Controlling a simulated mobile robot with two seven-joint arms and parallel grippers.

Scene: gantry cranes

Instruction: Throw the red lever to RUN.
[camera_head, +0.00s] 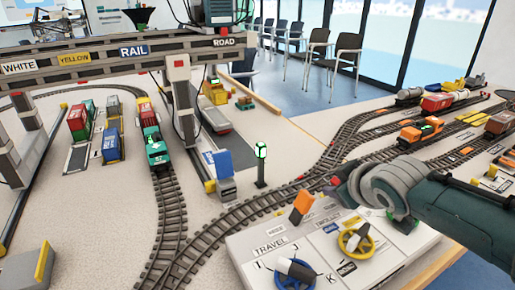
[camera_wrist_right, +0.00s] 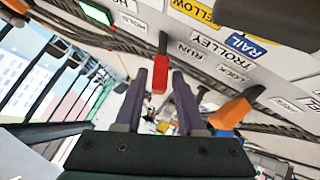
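The red lever (camera_wrist_right: 160,66) shows in the wrist view, close to the RUN plate (camera_wrist_right: 188,49) and the HOLD plate (camera_wrist_right: 131,24) on the light control panel. My right gripper (camera_wrist_right: 165,80) is open, with dark purple fingers pointing at the lever. The lever's red handle appears at the fingertips, nearer the left finger; I cannot tell whether they touch. My left gripper is not in view.
An orange lever (camera_wrist_right: 236,110) is close to the right finger; it also shows in the head view (camera_head: 301,205). Yellow (camera_head: 355,241) and blue (camera_head: 294,271) handwheels are at the console's front. A green-lit signal (camera_head: 261,151) and rails lie behind. The gantry crane (camera_head: 100,68) is at left.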

